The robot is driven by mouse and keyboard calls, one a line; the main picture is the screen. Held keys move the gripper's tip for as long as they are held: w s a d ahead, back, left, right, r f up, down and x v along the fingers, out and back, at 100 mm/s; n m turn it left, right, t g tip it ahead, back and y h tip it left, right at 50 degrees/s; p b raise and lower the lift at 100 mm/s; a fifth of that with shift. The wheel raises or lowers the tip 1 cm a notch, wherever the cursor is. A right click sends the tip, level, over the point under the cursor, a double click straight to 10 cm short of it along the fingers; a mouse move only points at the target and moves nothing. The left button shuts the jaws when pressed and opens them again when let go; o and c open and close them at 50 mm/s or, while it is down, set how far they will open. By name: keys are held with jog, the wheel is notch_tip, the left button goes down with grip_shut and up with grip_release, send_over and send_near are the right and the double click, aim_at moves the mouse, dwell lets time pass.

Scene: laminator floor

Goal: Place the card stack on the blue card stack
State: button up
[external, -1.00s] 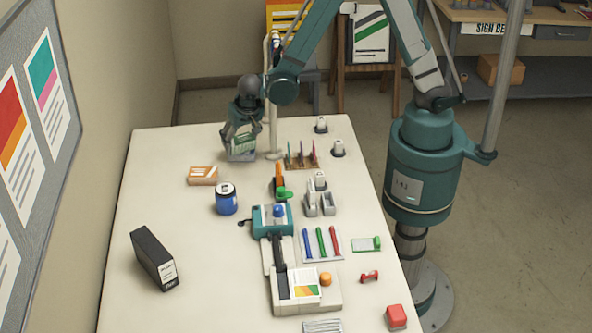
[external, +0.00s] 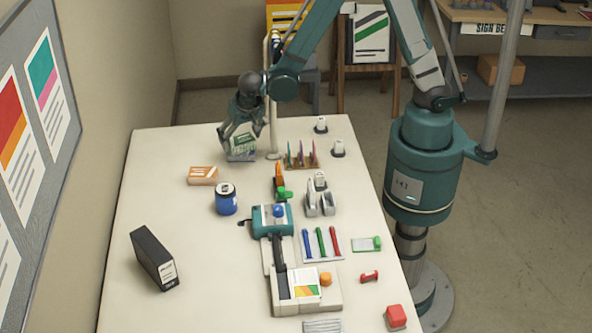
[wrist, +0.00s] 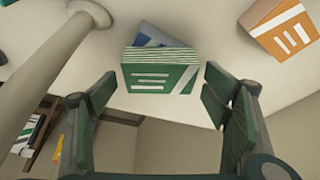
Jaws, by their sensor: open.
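The green card stack (wrist: 160,76) with white stripes shows in the wrist view beyond my fingertips. In the external view the green stack (external: 244,141) is at the far left part of the table. A blue card stack (wrist: 148,37) shows partly behind the green one, which covers most of it. The green stack overlaps the blue one and looks tilted against it; how fully it rests on it is hard to tell. My gripper (wrist: 160,90) is open, with a finger on each side and clear space between them and the green stack. In the external view my gripper (external: 234,136) is beside the stack.
An orange card stack (external: 202,175) lies nearer on the table. A grey post (external: 273,100) stands close right of my gripper. A rack with coloured cards (external: 302,157) is right of the post. A blue jar (external: 226,199) stands nearer. The table's left side is mostly clear.

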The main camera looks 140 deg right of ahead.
jog(key=v, duration=1)
jog(key=shift+a+r+p, duration=0.2)
jog(key=shift+r+p, duration=0.05)
jog(key=shift+p, duration=0.15)
dwell(0.4)
jog(key=shift+w, duration=0.1)
jog(key=w+a+r+n+t, duration=0.1)
jog(key=w+a+r+n, duration=0.25)
jog(key=a, duration=0.45)
jog(key=w+a+r+n+t, duration=0.2)
jog(key=a+r+n, duration=0.15)
jog(key=a, duration=0.45)
jog(key=w+a+r+n+t, duration=0.1)
jog(key=w+a+r+n, duration=0.15)
jog(key=a+r, duration=0.45)
jog(key=s+a+r+n+t+y, duration=0.1)
jog(key=a+n, duration=0.3)
jog(key=a, duration=0.5)
jog(key=s+a+r+n+t+y, duration=0.1)
jog(key=s+a+n+t, duration=0.1)
jog(key=a, duration=0.7)
jog(key=s+a+r+n+t+y, duration=0.1)
jog(key=s+a+n+y, duration=0.1)
jog(key=s+a+n, duration=0.2)
jog(key=a+n, duration=0.3)
jog(key=a, duration=0.3)
jog(key=shift+r+t, duration=0.2)
jog(key=shift+t, duration=0.2)
